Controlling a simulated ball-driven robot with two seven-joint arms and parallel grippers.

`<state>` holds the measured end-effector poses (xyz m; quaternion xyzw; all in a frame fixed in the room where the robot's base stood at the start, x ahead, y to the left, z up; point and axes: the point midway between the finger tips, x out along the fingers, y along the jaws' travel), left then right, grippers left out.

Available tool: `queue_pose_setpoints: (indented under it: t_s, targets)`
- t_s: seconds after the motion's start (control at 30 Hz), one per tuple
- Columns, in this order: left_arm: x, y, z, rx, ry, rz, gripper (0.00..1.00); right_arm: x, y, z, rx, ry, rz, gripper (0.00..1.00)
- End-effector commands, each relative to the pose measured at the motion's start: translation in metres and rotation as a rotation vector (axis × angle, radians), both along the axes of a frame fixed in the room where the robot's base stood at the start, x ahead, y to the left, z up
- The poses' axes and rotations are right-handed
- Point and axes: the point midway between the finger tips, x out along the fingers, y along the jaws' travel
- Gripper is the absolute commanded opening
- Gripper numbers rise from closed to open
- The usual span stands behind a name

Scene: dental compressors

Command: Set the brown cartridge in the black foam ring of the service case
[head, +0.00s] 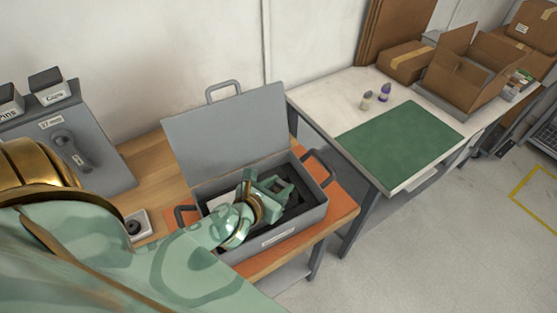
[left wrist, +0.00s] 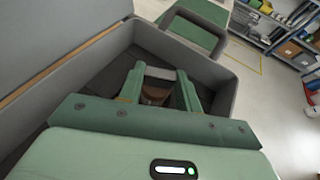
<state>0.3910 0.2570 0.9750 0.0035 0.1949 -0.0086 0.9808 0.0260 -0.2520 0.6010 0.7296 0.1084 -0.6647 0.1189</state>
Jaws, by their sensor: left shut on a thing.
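The grey service case (head: 304,218) stands open on the wooden bench, its lid (head: 225,130) raised at the back. My left gripper (head: 282,190) reaches down into the case. In the left wrist view, the left gripper (left wrist: 158,85) is shut on the brown cartridge (left wrist: 154,94), of which only a small part shows between the fingers. The cartridge is hidden by my gripper in the head view. Dark foam (left wrist: 98,82) lines the case. I cannot make out the black foam ring or whether the cartridge touches it. My right gripper is not in view.
An orange mat (head: 343,205) lies under the case. A white table (head: 310,96) with a green mat (head: 400,143), two small bottles and cardboard boxes (head: 465,72) is at right. The case walls surround my gripper.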

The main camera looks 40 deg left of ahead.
Motion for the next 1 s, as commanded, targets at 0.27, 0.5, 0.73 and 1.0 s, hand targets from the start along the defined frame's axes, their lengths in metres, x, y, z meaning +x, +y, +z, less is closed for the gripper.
queue_pose_setpoints:
  t_s: [0.27,0.5,0.73,1.0]
  targets:
    - [-0.0004,-0.0001,0.0005,0.001,0.0,0.0,0.11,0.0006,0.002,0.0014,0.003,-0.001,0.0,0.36]
    - [-0.0013,-0.0004,-0.0001,0.001,0.0,0.0,0.11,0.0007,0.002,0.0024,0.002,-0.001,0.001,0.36]
    - [-0.0013,-0.0004,-0.0001,0.001,0.0,0.0,0.11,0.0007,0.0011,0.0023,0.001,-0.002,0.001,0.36]
    - [-0.0012,-0.0004,0.0004,0.001,0.0,0.0,0.11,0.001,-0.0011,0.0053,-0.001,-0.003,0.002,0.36]
